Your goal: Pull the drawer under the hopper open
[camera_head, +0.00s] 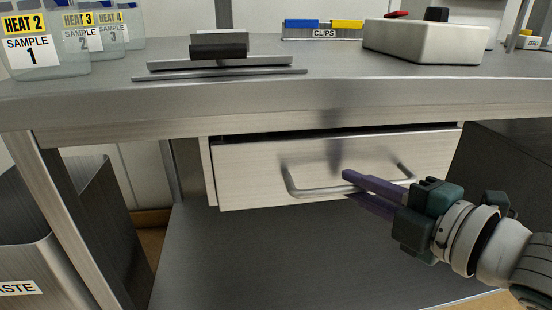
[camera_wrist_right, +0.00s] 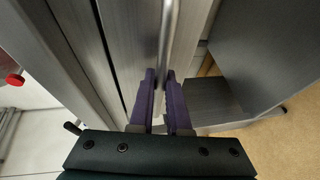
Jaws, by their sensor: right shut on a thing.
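The drawer (camera_head: 245,168) has a pale brushed front and hangs under the steel bench top in the head view. A dark gap runs along its top edge; I cannot tell how far out it stands. Its bar handle (camera_head: 312,192) crosses the lower front. My right gripper (camera_head: 348,183) reaches in from the right, with its purple fingers at the right half of the handle. In the right wrist view the fingers (camera_wrist_right: 162,80) are shut around the handle bar (camera_wrist_right: 168,35). The part between the fingers is hidden. My left gripper is not in view.
The bench top (camera_head: 215,95) carries sample jars (camera_head: 40,50), a dark-handled metal piece (camera_head: 218,50), a clips tray (camera_head: 323,32) and a white box (camera_head: 425,42). A waste bin (camera_head: 30,225) stands at left. The lower shelf (camera_head: 250,260) is bare. A dark panel (camera_head: 510,160) stands right of the drawer.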

